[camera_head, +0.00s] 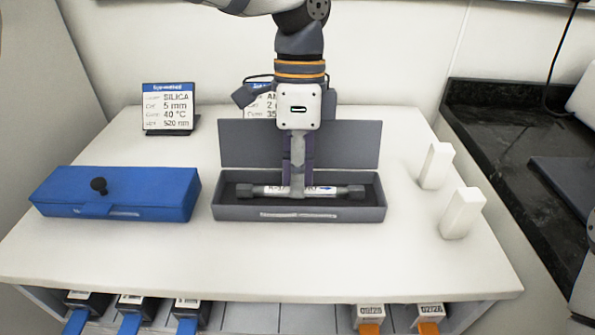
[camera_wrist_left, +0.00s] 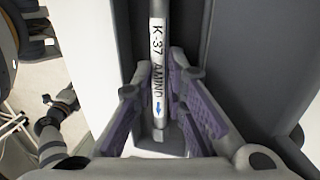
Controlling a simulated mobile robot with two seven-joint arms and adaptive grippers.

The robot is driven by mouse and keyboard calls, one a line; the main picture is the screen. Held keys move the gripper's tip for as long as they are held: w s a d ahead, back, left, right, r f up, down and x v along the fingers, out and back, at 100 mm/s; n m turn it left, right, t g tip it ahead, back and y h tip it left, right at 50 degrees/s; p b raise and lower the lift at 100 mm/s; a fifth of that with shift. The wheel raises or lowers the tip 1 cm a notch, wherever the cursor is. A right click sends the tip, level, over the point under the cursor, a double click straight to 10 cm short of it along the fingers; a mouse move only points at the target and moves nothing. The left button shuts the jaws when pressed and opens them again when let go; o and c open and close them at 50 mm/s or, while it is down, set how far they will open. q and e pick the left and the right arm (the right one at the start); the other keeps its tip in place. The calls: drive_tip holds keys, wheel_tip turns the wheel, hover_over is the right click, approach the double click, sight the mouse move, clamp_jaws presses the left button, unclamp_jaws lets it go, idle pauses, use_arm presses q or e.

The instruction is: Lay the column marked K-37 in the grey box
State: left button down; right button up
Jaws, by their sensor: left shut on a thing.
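The column marked K-37 (camera_head: 325,190) is a silver tube with dark end fittings and a white label. In the left wrist view (camera_wrist_left: 157,50) the label reads "K-37 AMINO" with a blue arrow. The column lies level within the opening of the grey box (camera_head: 300,214), whose lid (camera_head: 350,145) stands open at the back. I cannot tell whether the column touches the box floor. My left gripper (camera_head: 298,188) points down into the box, shut on the column's middle; its purple-padded fingers also show in the left wrist view (camera_wrist_left: 168,95). My right gripper is not in view.
A closed blue box (camera_head: 120,188) with a black knob stands left. A SILICA sign (camera_head: 168,108) stands behind it; another sign (camera_head: 258,100) is partly hidden by the lid. Two white blocks (camera_head: 436,166) (camera_head: 461,213) stand right. Blue- and orange-tabbed items sit in slots below the table's front edge.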

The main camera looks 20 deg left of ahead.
use_arm(q)
drive_tip(key=shift+f, duration=0.2)
drive_tip(key=c, duration=1.5)
unclamp_jaws()
drive_tip(key=shift+c, duration=0.2)
